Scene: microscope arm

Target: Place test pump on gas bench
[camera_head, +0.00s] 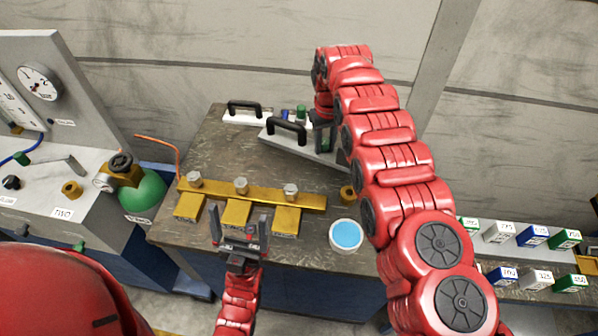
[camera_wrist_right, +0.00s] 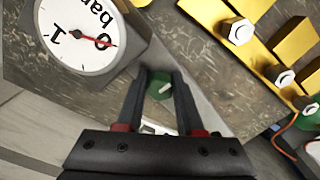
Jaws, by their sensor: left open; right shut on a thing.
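What looks like the test pump is a grey wedge-shaped unit (camera_head: 312,149) with a black handle, at the back of the dark worktable. My right gripper (camera_head: 322,123) is at its right end, partly hidden by my arm. In the right wrist view a green knob (camera_wrist_right: 160,87) shows between the fingers of my right gripper (camera_wrist_right: 160,82), which are shut on the unit; the exact contact is unclear. A round dial (camera_wrist_right: 78,33) marked bar is beside them. My left gripper (camera_head: 240,222) is open and empty at the table's front. A grey bench (camera_head: 85,207) with gauge and valves, possibly the gas bench, stands left.
A brass bar (camera_head: 265,193) with several bolts lies across the worktable (camera_head: 215,150). A blue-topped round dish (camera_head: 346,235) is at its front right. A white panel with a black handle (camera_head: 245,105) is behind. A green cylinder (camera_head: 145,192) is left; labelled blocks (camera_head: 533,236) are right.

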